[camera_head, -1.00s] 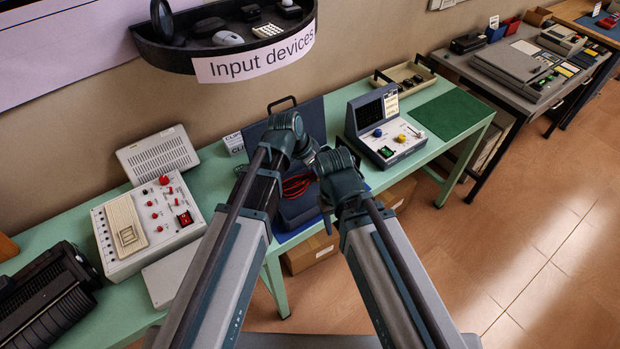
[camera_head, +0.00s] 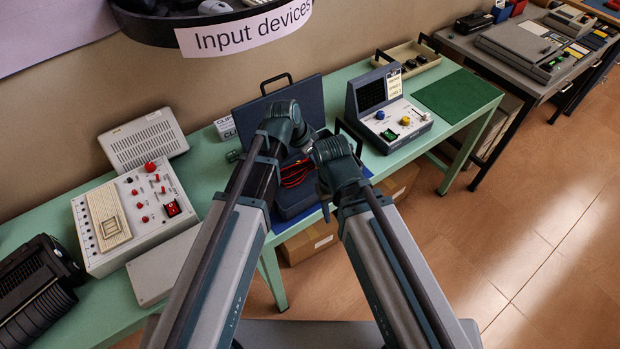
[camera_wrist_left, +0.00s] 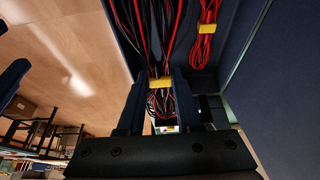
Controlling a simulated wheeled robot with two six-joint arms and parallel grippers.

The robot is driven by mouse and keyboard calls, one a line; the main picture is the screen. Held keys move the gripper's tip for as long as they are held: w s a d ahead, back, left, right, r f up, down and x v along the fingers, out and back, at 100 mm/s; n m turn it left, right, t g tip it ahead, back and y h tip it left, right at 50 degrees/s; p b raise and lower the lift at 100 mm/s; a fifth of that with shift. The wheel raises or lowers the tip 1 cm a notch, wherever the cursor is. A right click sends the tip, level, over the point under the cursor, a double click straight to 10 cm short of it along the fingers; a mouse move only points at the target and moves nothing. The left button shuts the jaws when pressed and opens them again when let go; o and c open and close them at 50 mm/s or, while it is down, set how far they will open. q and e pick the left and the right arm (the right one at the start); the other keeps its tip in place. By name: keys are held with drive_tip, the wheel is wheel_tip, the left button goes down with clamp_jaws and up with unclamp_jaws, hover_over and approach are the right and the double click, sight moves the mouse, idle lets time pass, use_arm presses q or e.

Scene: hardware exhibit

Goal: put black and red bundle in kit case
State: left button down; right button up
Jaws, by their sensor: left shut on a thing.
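The open dark blue kit case (camera_head: 291,207) stands on the green table, its lid (camera_head: 298,94) raised at the back. In the left wrist view my left gripper (camera_wrist_left: 158,92) is shut on the black and red bundle (camera_wrist_left: 152,35) at its yellow band. The bundle lies across the view of the case interior; I cannot tell whether it rests on the case floor. A red bundle (camera_wrist_left: 207,28) with a yellow band lies inside the case beside it. In the head view red cable (camera_head: 296,172) shows between my wrists. My right gripper (camera_head: 320,190) is beside the case; its jaws are unclear.
A blue-grey console (camera_head: 385,115) stands right of the case, with a green mat (camera_head: 458,100) beyond. A white control panel (camera_head: 135,215) and a grey box (camera_head: 160,265) are to the left. The "Input devices" shelf (camera_head: 245,35) overhangs the back of the table.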

sight(313, 186)
use_arm(q)
wheel_tip(313, 186, down, 10)
drive_tip(key=b, duration=0.9)
drive_tip(key=shift+r, duration=0.25)
drive_tip(key=c, duration=1)
unclamp_jaws()
drive_tip(key=shift+f, duration=0.2)
drive_tip(key=o, duration=0.4)
drive_tip(key=shift+r, duration=0.1)
